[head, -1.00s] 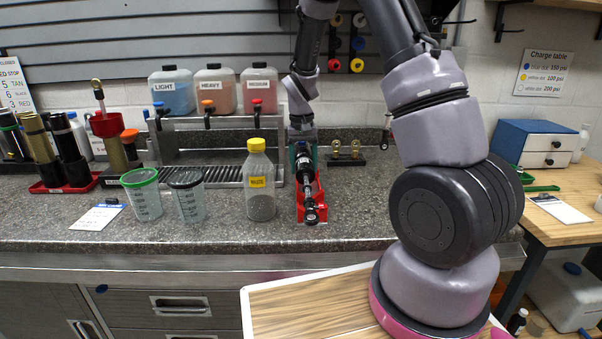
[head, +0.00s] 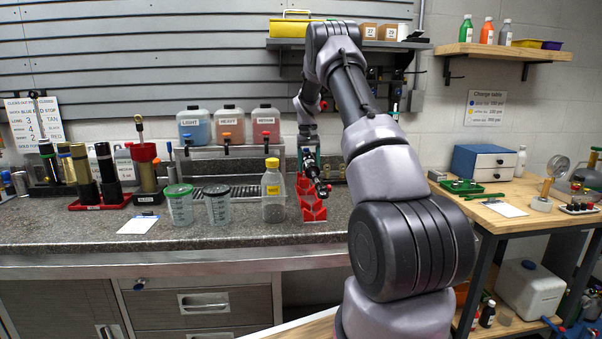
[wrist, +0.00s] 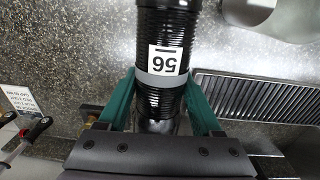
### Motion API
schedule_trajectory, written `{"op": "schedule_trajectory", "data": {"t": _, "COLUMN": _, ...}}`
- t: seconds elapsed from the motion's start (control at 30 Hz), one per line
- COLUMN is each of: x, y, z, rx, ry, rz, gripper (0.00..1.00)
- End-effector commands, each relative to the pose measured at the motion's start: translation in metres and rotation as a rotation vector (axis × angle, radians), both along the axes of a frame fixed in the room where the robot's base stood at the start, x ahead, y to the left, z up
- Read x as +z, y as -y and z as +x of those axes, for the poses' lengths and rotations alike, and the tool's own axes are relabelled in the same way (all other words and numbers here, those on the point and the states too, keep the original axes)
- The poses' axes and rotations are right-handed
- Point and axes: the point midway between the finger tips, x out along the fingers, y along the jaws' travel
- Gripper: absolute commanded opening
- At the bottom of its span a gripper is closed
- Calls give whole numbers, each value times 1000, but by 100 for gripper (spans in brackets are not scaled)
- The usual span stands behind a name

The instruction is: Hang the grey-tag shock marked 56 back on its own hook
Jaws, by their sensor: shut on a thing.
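The shock (wrist: 165,50) is a black ribbed cylinder with a grey band and a white label reading 56 in the wrist view. The teal fingers of my gripper (wrist: 160,100) are closed on its two sides at the band. In the head view, the shock (head: 319,183) is small and dark and points towards the camera, tilted down, above the red tray (head: 313,212). My gripper (head: 308,162) is behind it, partly hidden by the shock. I cannot pick out its own hook; my arm covers part of the wall under the shelf.
A yellow-capped bottle (head: 273,195) stands just left of the red tray. Two measuring cups (head: 217,207) stand further left. A drip rack with jugs (head: 230,124) is behind. A wall shelf (head: 400,45) with boxes is above.

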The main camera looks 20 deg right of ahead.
Motion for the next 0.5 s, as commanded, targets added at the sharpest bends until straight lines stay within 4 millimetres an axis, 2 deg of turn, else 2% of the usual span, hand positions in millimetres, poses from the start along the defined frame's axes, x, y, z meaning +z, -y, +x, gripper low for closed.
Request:
{"op": "schedule_trajectory", "data": {"t": 0.27, "x": 36, "y": -3, "z": -8, "rx": 1, "ry": 136, "rz": -38, "gripper": 0}}
{"op": "schedule_trajectory", "data": {"t": 0.5, "x": 75, "y": -6, "z": -19, "rx": 3, "ry": 308, "rz": -87, "gripper": 0}}
